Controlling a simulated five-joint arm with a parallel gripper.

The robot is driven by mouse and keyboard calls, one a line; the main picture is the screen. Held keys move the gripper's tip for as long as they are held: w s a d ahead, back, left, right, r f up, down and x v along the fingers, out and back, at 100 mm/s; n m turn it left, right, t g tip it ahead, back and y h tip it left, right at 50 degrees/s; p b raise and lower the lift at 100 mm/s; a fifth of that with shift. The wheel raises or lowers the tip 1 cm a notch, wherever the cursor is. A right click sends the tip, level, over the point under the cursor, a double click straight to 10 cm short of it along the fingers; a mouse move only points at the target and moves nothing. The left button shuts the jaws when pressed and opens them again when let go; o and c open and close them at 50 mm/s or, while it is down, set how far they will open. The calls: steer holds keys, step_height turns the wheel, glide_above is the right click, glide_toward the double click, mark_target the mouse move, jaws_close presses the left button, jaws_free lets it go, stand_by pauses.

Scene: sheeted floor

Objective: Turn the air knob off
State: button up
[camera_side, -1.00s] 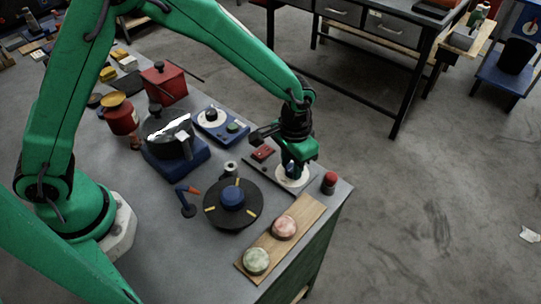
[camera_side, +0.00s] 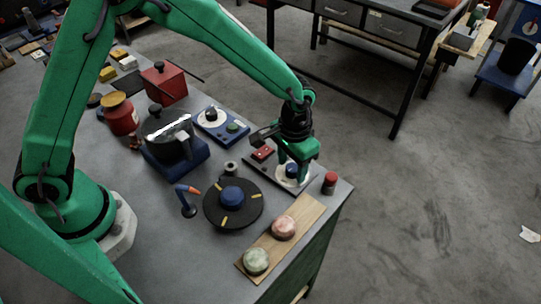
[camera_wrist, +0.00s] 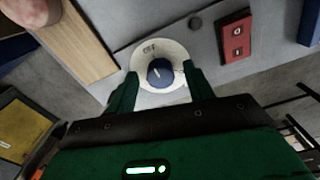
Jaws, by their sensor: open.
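The blue knob (camera_wrist: 160,73) sits on a round white dial (camera_wrist: 145,57) with small dark lettering near its upper left in the wrist view, too small to read surely. A pale pointer mark on the knob slants up and slightly left. In the side view the knob (camera_side: 291,170) and dial (camera_side: 303,183) are on a grey panel at the bench's right corner. My gripper (camera_wrist: 160,84) is open, with one green finger on each side of the knob. Whether either finger touches it I cannot tell. My gripper (camera_side: 292,172) partly covers the knob and dial in the side view.
A red switch box (camera_wrist: 235,40) is on the same panel. A small red-topped cylinder (camera_side: 330,183) stands right of the dial. A black disc with a blue hub (camera_side: 232,215) and a wooden board (camera_side: 256,247) with two round pieces lie nearer the viewer.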

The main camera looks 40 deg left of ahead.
mark_target(289, 167)
steer(key=shift+r, duration=0.1)
steer(key=shift+r, duration=3.8)
steer(key=shift+a+r, duration=0.3)
steer(key=shift+r, duration=0.1)
steer(key=s+a+r+n+t, duration=0.1)
steer(key=s+a+r+t, duration=0.1)
steer(key=s+a+r, duration=0.5)
steer(key=s+a+r+n+t, duration=0.1)
steer(key=s+a+r+t, duration=0.2)
steer(key=s+a+r, duration=0.4)
steer(key=s+a, duration=0.3)
steer(key=a, duration=0.3)
steer(key=shift+s+a+t, duration=0.3)
steer(key=shift+s+a, duration=0.1)
